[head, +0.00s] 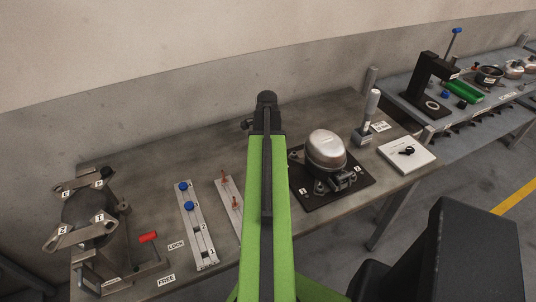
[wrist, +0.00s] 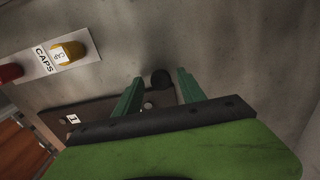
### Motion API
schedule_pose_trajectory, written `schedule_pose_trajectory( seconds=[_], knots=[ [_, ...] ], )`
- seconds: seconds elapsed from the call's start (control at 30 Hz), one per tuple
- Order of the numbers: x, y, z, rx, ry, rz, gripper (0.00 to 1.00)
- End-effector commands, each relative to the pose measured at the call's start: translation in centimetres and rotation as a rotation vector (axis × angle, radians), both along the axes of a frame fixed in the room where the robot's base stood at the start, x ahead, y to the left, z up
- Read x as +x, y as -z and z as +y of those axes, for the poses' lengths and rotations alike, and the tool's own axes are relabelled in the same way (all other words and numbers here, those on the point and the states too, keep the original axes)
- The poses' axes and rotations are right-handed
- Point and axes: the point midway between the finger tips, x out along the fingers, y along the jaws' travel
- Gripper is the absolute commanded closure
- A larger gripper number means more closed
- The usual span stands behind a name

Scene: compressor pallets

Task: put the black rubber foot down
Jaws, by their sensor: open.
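The black rubber foot (wrist: 161,78) shows in the wrist view as a small dark round piece. It is between the tips of my gripper's two green fingers (wrist: 159,83), just past the edge of a dark plate (wrist: 100,108). The fingers stand apart, with a visible gap at least on the foot's left side; whether the right finger touches it I cannot tell. In the head view my green arm hides the gripper's fingers and the foot. A silver compressor (head: 326,148) sits on a dark pallet (head: 352,188) right of my arm.
A strip marked CAPS (wrist: 44,62) with a yellow cap (wrist: 68,50) lies left in the wrist view. In the head view, a clamp fixture (head: 90,225) stands left, a strip with blue knobs (head: 204,240) beside it, and a white board (head: 421,160) at the bench's right end.

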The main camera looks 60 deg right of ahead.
Motion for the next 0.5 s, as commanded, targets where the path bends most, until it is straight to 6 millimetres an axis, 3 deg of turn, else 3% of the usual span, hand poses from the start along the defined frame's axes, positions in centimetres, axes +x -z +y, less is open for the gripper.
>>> schedule_pose_trajectory(
  seconds=[0.27, 0.5],
  knots=[
    [0.0, -2.1, 0.0, 0.0, 0.001, 0.0, 0.53],
    [-0.1, -7.2, 0.0, 0.0, 0.001, 0.0, 0.53]
  ],
)
